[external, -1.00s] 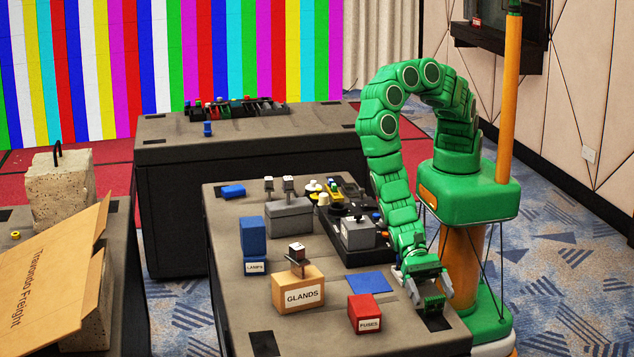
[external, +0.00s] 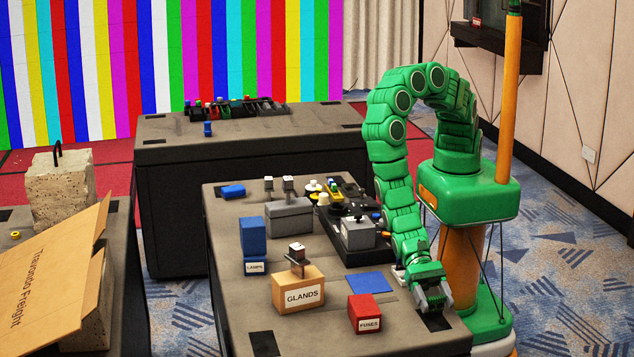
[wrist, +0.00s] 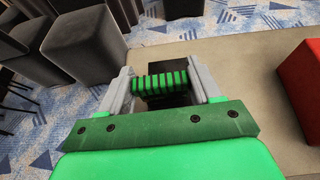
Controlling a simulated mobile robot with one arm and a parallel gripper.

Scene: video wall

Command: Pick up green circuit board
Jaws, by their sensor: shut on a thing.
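The green circuit board (wrist: 160,80) shows in the wrist view as a green piece with dark stripes, lying between the two grey fingers. My gripper (wrist: 162,84) is shut on it, with a finger at each end. In the external view my gripper (external: 433,303) points down at the near right corner of the front table, close to a black patch. The board cannot be made out there, hidden by the gripper.
On the front table (external: 235,300) stand a red FUSES box (external: 364,316), an orange GLANDS box (external: 298,291), a blue LAMPS box (external: 251,238) and a flat blue sheet (external: 369,282). The red box also shows at right in the wrist view (wrist: 303,88).

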